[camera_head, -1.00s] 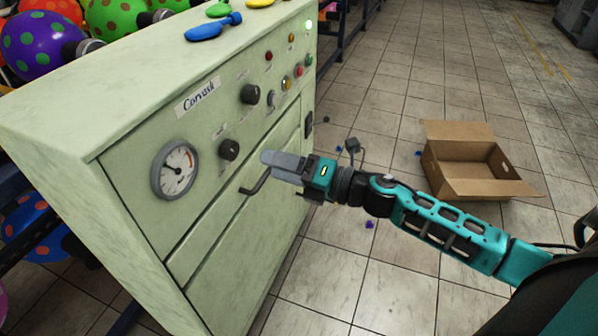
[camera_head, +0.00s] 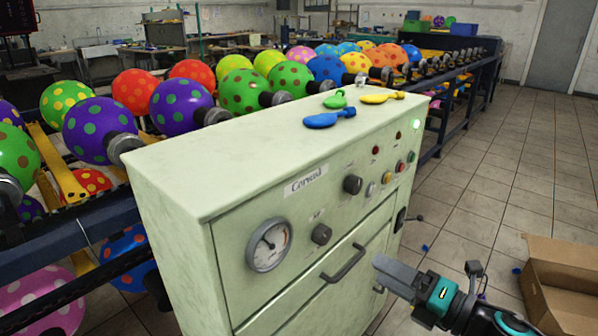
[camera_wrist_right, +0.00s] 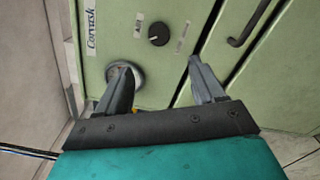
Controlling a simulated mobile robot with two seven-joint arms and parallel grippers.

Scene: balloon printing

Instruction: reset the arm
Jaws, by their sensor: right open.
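My right gripper (camera_head: 388,272) is in front of the pale green machine (camera_head: 180,200), at the lower right of the head view. In the right wrist view my right gripper (camera_wrist_right: 160,82) has its two grey fingers spread apart with nothing between them. Behind them are the machine's green front, a black knob (camera_wrist_right: 159,34) and part of the dial. The machine's drawer handle (camera_head: 344,263) is left of the gripper in the head view, and a gap shows between them. My left gripper is not in view.
Blue (camera_head: 330,118), green (camera_head: 335,100) and yellow (camera_head: 382,98) deflated balloons lie on the machine top. Spotted balloons (camera_head: 180,107) line a rack behind it. An open cardboard box (camera_head: 565,275) stands on the floor at right.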

